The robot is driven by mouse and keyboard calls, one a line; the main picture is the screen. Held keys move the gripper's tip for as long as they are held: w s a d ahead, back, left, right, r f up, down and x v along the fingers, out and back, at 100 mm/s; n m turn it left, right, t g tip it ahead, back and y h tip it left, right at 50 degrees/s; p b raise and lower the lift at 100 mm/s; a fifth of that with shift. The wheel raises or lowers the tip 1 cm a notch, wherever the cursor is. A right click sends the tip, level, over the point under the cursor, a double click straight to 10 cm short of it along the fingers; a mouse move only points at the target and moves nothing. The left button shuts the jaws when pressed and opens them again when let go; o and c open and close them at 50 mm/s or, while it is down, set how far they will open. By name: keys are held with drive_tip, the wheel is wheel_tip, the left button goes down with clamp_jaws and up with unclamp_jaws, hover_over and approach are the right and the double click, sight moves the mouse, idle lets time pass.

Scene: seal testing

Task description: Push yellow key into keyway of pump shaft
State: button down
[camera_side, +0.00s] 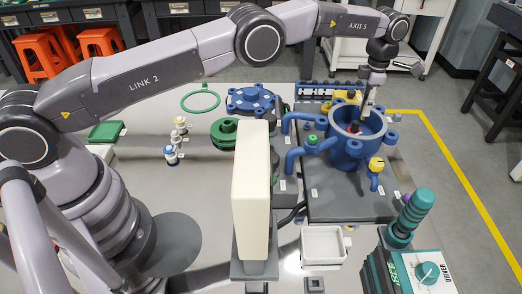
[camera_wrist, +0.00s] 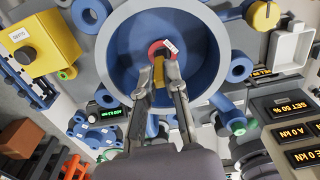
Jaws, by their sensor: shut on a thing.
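The blue pump housing (camera_side: 349,152) stands open at the top on a dark base plate at right. In the wrist view its round wall (camera_wrist: 118,62) surrounds a red ring (camera_wrist: 154,48) with a white label, around the shaft area at the centre. My gripper (camera_wrist: 160,72) points down into the housing, its fingers shut on the yellow key (camera_wrist: 158,68) just beside the red ring. The keyway is hidden, so I cannot tell whether the key touches the shaft. In the side view my gripper (camera_side: 368,103) reaches over the housing mouth, and the key is too small to make out.
Blue pipes and lugs stick out around the housing. A tall cream block (camera_side: 251,190) stands left of the base plate. A white tray (camera_side: 322,245) and a teal driver unit (camera_side: 420,270) are in front. A blue flange (camera_side: 250,100) lies behind.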

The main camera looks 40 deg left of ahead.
drive_tip(key=shift+f, duration=0.15)
drive_tip(key=shift+f, duration=0.55)
drive_tip(key=shift+f, duration=0.7)
idle(0.7)
drive_tip(key=c, duration=1.1)
unclamp_jaws()
drive_tip(key=shift+r, duration=2.5)
